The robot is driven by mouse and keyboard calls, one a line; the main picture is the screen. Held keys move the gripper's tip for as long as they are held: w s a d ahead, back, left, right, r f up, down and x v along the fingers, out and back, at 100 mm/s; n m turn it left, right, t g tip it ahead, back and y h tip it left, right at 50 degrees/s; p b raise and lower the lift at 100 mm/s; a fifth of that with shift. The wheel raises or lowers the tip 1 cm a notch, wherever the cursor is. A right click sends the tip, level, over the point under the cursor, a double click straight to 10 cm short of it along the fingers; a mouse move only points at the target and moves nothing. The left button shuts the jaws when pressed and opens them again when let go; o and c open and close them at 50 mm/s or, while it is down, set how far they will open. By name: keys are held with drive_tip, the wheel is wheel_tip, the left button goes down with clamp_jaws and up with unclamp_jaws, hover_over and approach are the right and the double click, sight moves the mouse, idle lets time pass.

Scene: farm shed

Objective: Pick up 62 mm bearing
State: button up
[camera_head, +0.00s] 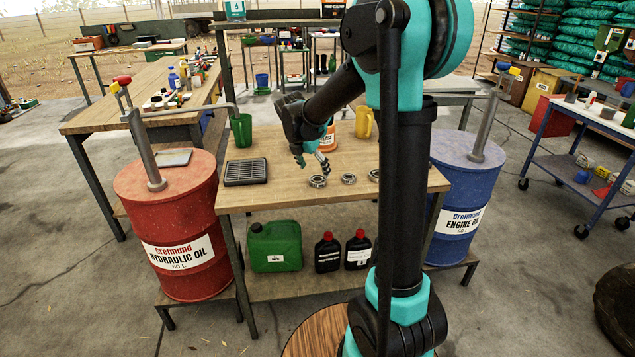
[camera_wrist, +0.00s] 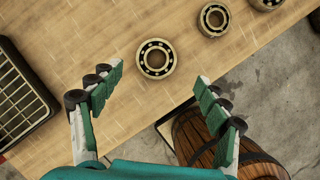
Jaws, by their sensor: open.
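Three ring bearings lie flat in a row near the front edge of the wooden table (camera_head: 250,200). The left bearing (camera_head: 318,181) looks the largest and shows in the wrist view (camera_wrist: 142,58) with its ring of balls. The middle bearing (camera_head: 348,180) is smaller; it is also in the wrist view (camera_wrist: 204,19). The right bearing (camera_head: 373,175) is partly behind my arm and is cut off at the top of the wrist view (camera_wrist: 266,4). No sizes are readable. My gripper (camera_head: 312,160) is open and empty above the left bearing, its fingers (camera_wrist: 159,78) spread either side.
A black slatted tray (camera_head: 246,172) lies to the left. A green cup (camera_head: 241,130), an orange-labelled tub (camera_head: 327,138) and a yellow jug (camera_head: 363,122) stand behind. Red (camera_head: 180,225) and blue (camera_head: 463,205) oil drums flank the table. Table around the left bearing is clear.

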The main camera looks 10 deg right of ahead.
sight(316, 176)
drive_tip(key=x, duration=0.5)
drive_tip(key=shift+w+a, duration=0.2)
drive_tip(key=shift+w, duration=0.05)
drive_tip(key=c, duration=1.4)
